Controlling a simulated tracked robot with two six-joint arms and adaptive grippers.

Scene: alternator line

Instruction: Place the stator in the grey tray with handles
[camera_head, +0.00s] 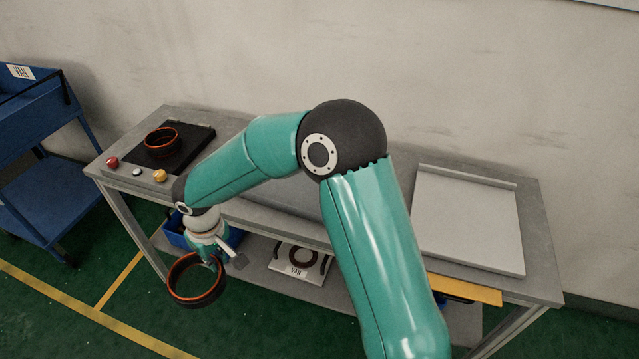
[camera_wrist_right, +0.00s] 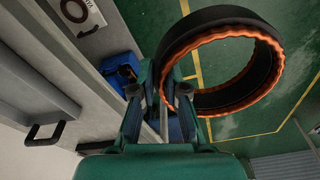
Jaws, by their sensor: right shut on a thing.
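My right gripper (camera_head: 216,262) is shut on a stator (camera_head: 202,300), a black ring with orange windings, held in the air in front of the bench. In the right wrist view the stator (camera_wrist_right: 190,32) stands out beyond the gripper (camera_wrist_right: 166,92), gripped by its wall. A second, similar stator (camera_head: 162,150) lies on a black plate at the bench's left end. A grey surface with a black handle (camera_wrist_right: 46,134), seemingly the grey tray, shows at the left of the wrist view. In the head view my arm hides much of the middle of the bench. My left gripper is out of view.
The bench (camera_head: 240,212) has red and yellow buttons (camera_head: 159,176) at its left front. A pale flat panel (camera_head: 465,215) lies at its right. A blue trolley (camera_head: 45,195) stands left.

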